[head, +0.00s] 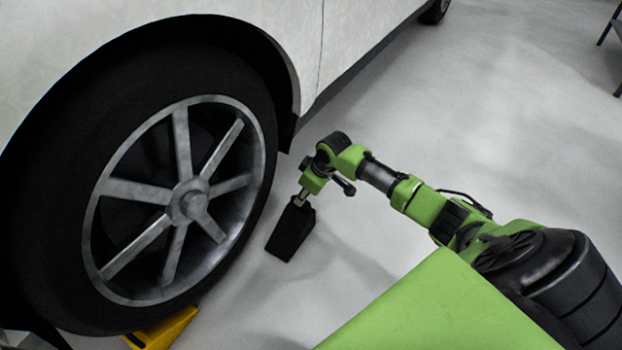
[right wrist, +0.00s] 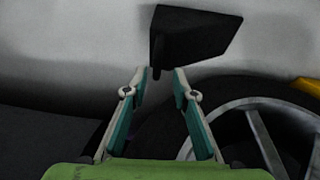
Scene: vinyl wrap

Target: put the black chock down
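The black chock (head: 290,230) is a dark wedge just right of the front wheel, at floor level as far as I can see. I cannot tell if all of its base touches the floor. My right gripper (head: 301,198) is right above its upper end. In the right wrist view, the fingers (right wrist: 161,76) are apart, with a gap between the tips. The chock (right wrist: 195,33) lies just beyond them, its narrow tab close to the gap, with no clear grip on it. My left gripper is not in view.
The white car's wheel (head: 187,200) stands close on the left. A yellow chock (head: 163,329) sits under its lower side, and its edge also shows in the right wrist view (right wrist: 308,86). The grey floor (head: 490,150) to the right is clear.

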